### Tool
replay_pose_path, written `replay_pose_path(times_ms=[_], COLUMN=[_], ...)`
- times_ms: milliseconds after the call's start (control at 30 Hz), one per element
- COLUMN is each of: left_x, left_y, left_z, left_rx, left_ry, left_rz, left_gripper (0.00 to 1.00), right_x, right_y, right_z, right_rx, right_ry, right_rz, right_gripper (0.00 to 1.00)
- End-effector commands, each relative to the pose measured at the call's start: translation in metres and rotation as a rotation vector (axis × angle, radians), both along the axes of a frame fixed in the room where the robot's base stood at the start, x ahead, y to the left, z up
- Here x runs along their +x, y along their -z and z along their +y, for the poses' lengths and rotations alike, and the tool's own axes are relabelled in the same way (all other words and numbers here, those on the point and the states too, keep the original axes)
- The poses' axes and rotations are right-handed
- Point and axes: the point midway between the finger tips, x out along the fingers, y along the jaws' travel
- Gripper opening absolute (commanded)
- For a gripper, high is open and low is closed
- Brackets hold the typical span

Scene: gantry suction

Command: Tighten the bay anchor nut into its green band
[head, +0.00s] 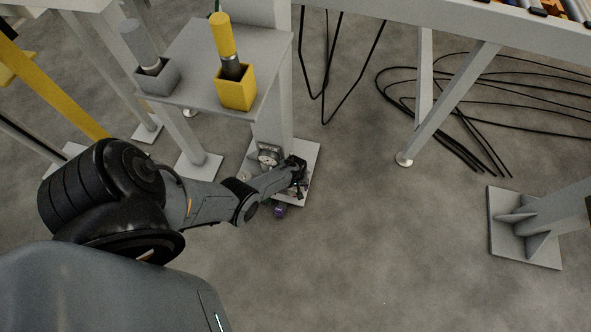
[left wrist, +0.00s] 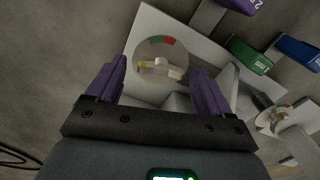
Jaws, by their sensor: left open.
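In the left wrist view, the anchor nut (left wrist: 161,69) is a pale bar-shaped piece across the middle of a round dial. A green band (left wrist: 154,40) and a red band lie side by side at the dial's upper rim. The nut's bar lies roughly crosswise, below the bands. My left gripper (left wrist: 159,78) is open, with one purple finger on each side of the dial. I cannot tell whether the fingers touch the nut. In the head view my left gripper (head: 298,178) is low beside the column's foot plate (head: 311,158). My right gripper is out of view.
A second dial (left wrist: 274,117) lies at right in the wrist view. Numbered green (left wrist: 250,56), blue (left wrist: 298,52) and purple (left wrist: 241,4) tags are near the plate. A shelf (head: 187,86) with a yellow tool holder (head: 236,89) overhangs the foot plate. Black cables (head: 440,128) lie behind.

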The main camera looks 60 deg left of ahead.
Motion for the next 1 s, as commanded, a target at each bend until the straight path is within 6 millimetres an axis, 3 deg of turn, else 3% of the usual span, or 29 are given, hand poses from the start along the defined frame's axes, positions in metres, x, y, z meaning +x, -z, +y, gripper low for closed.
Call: replay_pose_path(times_ms=[333,700,1000], left_x=[0.0001,0.0001,0.0001], left_y=[0.0016,0.0016,0.0011], left_z=[0.0002,0.0000,0.0006], left_rx=[0.000,0.000,0.001], left_ry=[0.000,0.000,0.045], left_rz=[0.000,0.000,0.000], left_gripper=[0.81,0.25,0.25], right_x=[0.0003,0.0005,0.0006], right_y=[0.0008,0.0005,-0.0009], right_z=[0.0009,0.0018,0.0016], right_rx=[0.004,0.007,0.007], right_ry=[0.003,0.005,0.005], right_rz=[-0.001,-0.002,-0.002], right_gripper=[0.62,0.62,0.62])
